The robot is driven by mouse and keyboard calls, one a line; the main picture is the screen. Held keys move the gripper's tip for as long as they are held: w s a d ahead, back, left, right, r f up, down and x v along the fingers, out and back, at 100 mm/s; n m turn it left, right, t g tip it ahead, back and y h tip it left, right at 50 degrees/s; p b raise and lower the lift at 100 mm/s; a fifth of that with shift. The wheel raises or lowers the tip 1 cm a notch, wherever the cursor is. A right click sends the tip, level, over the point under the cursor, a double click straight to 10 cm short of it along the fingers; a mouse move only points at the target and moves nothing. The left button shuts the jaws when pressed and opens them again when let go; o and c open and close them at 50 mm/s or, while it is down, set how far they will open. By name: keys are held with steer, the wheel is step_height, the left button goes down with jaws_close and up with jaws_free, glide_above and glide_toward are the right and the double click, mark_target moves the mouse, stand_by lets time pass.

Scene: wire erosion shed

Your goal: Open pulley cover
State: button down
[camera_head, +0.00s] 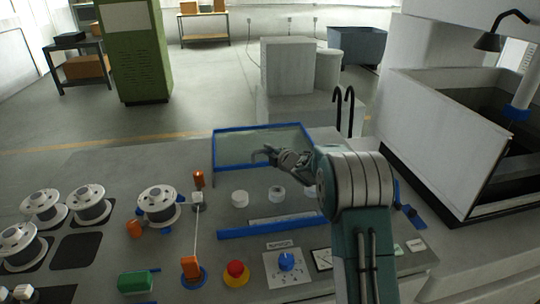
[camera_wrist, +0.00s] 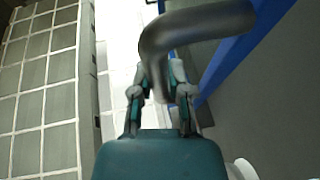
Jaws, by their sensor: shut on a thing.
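The pulley cover (camera_head: 236,148) is a clear panel in a blue frame at the back of the grey bench in the head view. It looks tilted up, clear of the white pulleys (camera_head: 240,198), but its exact angle is hard to judge. My gripper (camera_head: 268,154) is at the cover's right half. In the wrist view my gripper (camera_wrist: 160,92) is shut on a dark grey curved handle (camera_wrist: 195,27), beside the cover's blue frame (camera_wrist: 238,52).
Several wire spools (camera_head: 88,204) stand at the bench's left. A red button (camera_head: 236,270) and a blue knob (camera_head: 286,260) sit at the front. A blue strip (camera_head: 270,228) lies in front of the pulleys. A white-walled tank (camera_head: 440,135) stands at the right.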

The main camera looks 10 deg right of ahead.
steer(key=shift+w+f, duration=0.2)
steer(key=shift+w, duration=0.55)
steer(key=c, duration=0.6)
jaws_free()
steer(key=shift+w, duration=0.15)
steer(key=shift+r, duration=0.1)
steer(key=shift+s+d+r, duration=0.1)
steer(key=shift+s+d, duration=0.1)
steer(key=shift+s, duration=0.15)
steer(key=v, duration=1.1)
steer(key=shift+s, duration=0.1)
